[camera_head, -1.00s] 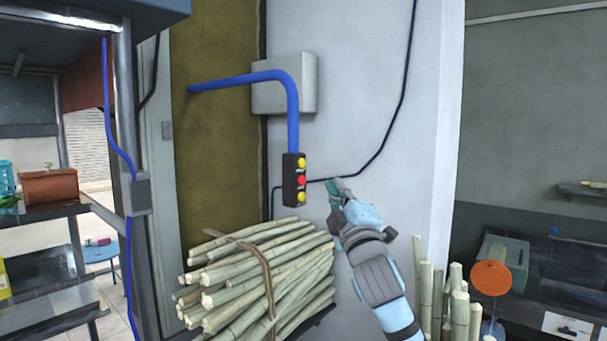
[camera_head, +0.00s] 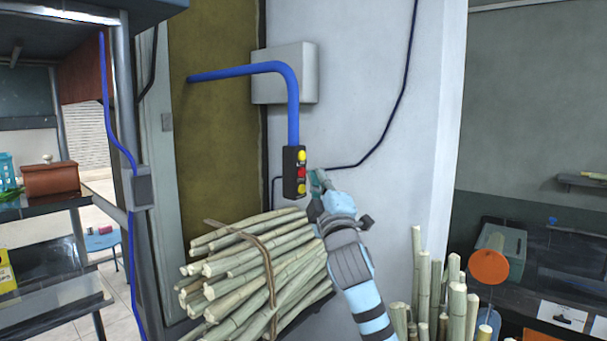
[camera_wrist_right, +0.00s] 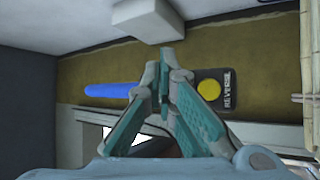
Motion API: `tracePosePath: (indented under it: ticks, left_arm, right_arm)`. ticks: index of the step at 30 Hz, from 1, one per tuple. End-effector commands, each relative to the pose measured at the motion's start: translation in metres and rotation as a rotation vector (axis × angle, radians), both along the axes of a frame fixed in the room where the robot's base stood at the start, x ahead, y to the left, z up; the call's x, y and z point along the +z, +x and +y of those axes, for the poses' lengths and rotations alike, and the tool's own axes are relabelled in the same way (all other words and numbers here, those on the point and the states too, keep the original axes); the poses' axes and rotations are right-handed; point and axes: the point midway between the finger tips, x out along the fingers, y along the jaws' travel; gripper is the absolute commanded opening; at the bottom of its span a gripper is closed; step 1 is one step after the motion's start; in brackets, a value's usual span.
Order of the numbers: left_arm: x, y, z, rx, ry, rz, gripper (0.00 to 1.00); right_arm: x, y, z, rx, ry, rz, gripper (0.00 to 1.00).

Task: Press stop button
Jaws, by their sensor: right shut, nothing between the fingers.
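The black control box (camera_head: 290,180) hangs on the end of a blue pipe. It has a red button (camera_head: 301,172) between two yellow buttons. I take the red one as the stop button; its label is not readable. My right gripper (camera_head: 314,177) is shut and empty, just right of the box beside the red button. Whether it touches cannot be told. In the right wrist view, my right fingertips (camera_wrist_right: 165,62) overlap the box, and a yellow button (camera_wrist_right: 210,89) marked REVERSE shows to their right. The red button is hidden there. My left gripper is out of view.
The blue pipe (camera_head: 293,115) bends down in front of a grey wall box (camera_head: 284,72). A tied bundle of cane (camera_head: 250,265) lies below the control box. More cane (camera_head: 440,300) stands at the lower right. Open space lies right of the control box.

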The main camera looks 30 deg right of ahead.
Motion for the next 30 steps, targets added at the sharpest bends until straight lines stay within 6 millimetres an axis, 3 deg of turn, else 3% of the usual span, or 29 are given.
tracePosePath:
  ticks: [30]
  left_arm:
    - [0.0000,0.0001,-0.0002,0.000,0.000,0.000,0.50]
  right_arm:
    - [-0.0002,0.0069,0.0021,0.000,0.002,0.001,0.00]
